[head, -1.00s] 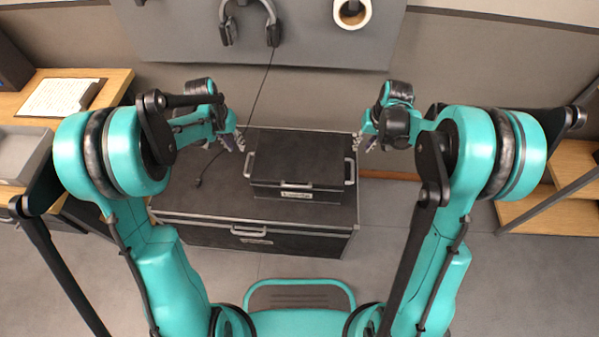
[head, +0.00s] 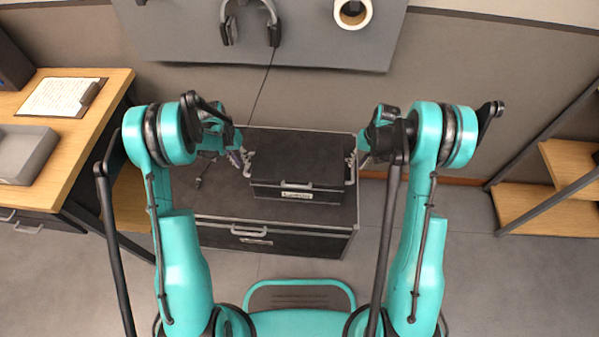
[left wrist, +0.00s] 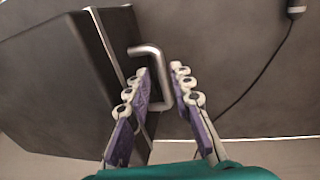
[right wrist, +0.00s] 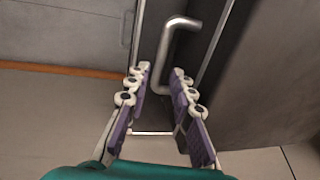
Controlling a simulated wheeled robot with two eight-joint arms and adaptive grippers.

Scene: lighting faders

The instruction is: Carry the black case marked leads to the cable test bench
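A black case (head: 297,164) with side handles and a small front label lies on a larger black trunk (head: 222,209); the label is too small to read. My left gripper (head: 243,160) is at the case's left end. In the left wrist view its open fingers (left wrist: 163,90) stand either side of the metal handle (left wrist: 158,62). My right gripper (head: 355,160) is at the right end. In the right wrist view its open fingers (right wrist: 160,88) stand either side of the other handle (right wrist: 180,50). Neither gripper is closed on its handle.
A wooden desk (head: 45,135) with a clipboard (head: 62,97) and grey tray (head: 22,153) is at left. Wooden shelves (head: 560,205) stand at right. Headphones (head: 250,25) and a tape roll (head: 352,14) hang on the back panel; a black cable hangs down to the trunk.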

